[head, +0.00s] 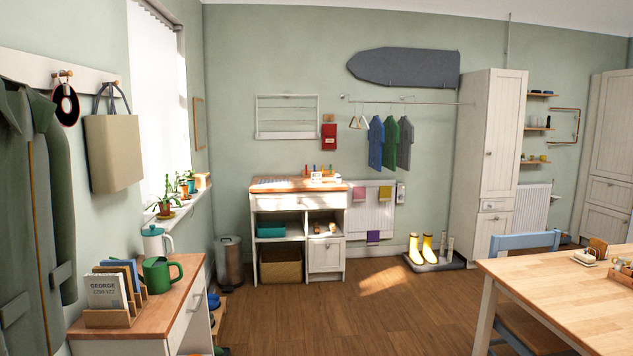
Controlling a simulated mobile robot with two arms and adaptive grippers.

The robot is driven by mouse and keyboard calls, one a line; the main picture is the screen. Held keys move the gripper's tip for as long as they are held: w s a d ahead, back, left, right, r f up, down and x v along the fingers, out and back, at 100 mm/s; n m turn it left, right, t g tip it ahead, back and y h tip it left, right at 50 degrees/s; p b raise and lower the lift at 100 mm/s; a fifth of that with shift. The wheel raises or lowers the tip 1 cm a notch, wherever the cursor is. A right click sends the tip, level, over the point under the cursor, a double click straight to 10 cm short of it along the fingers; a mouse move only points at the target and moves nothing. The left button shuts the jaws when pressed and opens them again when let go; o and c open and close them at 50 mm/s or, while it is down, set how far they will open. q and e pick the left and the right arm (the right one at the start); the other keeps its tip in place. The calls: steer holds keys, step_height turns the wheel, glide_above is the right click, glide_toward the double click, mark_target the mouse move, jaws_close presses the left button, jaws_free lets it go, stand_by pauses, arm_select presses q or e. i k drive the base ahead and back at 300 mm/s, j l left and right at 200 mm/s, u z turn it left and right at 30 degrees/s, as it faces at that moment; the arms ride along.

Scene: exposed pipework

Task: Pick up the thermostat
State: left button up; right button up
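I cannot make out a thermostat for certain from here. A small pale grey-white object (401,193) is at the right end of the far radiator, too small to identify. Neither of my grippers shows in the head view, so I cannot see what they hold.
A white cabinet with a wooden top (265,186) stands by the far wall, next to a radiator (362,218). A wooden table (560,290) with a blue chair (525,241) is at right. A small sideboard (165,310) is at near left. The wooden floor (350,315) between is clear.

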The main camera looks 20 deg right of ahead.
mark_target(318, 175)
steer(key=i+l+z, duration=0.2)
steer(key=i+z, duration=0.2)
steer(key=i, duration=0.25)
steer(key=i+z, duration=0.25)
steer(key=i, duration=3.6)
steer(key=i+z, duration=0.1)
steer(key=i, duration=0.4)
steer(key=i+j+z, duration=0.1)
steer(key=i, duration=0.4)
steer(key=i+j+z, duration=0.1)
steer(key=i, duration=0.4)
steer(key=i+j+z, duration=0.1)
steer(key=i, duration=0.4)
steer(key=i+l+u, duration=0.4)
steer(key=i+l, duration=0.4)
steer(key=k+l+u, duration=0.1)
